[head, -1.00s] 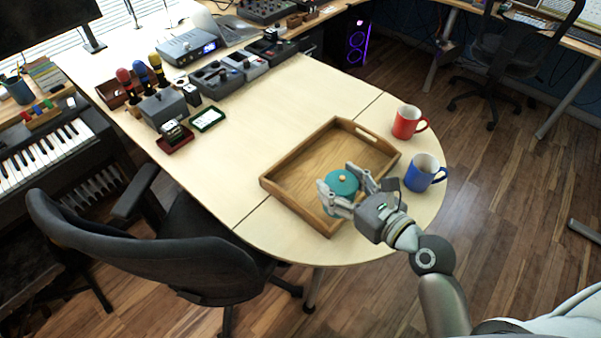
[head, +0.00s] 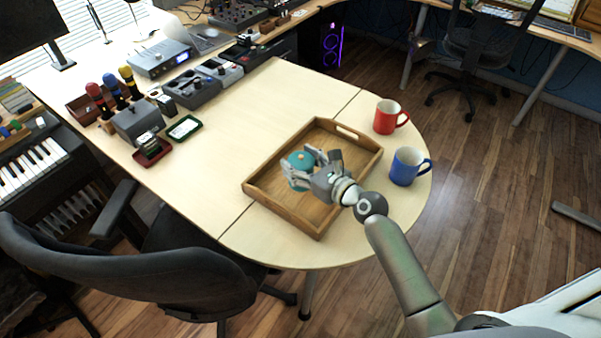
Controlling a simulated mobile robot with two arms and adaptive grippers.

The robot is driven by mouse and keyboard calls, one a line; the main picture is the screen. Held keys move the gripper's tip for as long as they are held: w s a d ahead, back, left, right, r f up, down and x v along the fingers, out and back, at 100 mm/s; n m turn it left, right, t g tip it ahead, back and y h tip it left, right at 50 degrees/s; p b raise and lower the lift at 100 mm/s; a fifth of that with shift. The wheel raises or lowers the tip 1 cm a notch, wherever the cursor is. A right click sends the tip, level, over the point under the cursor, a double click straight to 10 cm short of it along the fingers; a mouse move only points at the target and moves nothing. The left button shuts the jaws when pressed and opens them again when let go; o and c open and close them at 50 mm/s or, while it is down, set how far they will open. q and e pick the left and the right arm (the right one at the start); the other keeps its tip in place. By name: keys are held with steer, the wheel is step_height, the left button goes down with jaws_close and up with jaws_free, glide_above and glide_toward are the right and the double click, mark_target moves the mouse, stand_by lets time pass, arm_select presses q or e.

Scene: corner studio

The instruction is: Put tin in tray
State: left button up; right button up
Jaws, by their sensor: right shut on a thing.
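The tin is teal and round with a small light knob on its lid (head: 300,158). The wooden tray (head: 285,208) has raised walls and lies on the rounded end of the pale table. My right gripper (head: 299,170) is shut on the tin, with its fingers on either side of it. The tin is over the inside of the tray; I cannot tell whether it touches the tray floor. The gripper hides part of the tin. My left gripper is not in view.
A red mug (head: 386,117) and a blue mug (head: 405,167) stand right of the tray, the blue one close to my right arm. Audio gear (head: 190,90) fills the table's far left. A black office chair (head: 130,275) stands at the front left. The table left of the tray is clear.

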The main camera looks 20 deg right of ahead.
steer(key=f, duration=0.1)
steer(key=f+b, duration=0.1)
steer(key=f, duration=0.1)
steer(key=shift+w+f, duration=0.2)
steer(key=shift+f, duration=0.05)
steer(key=shift+f+b, duration=0.2)
steer(key=shift+b, duration=0.1)
steer(key=o, duration=1)
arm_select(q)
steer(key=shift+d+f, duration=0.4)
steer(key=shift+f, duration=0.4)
arm_select(e)
steer(key=shift+r, duration=0.1)
steer(key=shift+r, duration=0.25)
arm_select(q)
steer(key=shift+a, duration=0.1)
arm_select(e)
steer(key=v, duration=1.2)
steer(key=shift+f, duration=0.1)
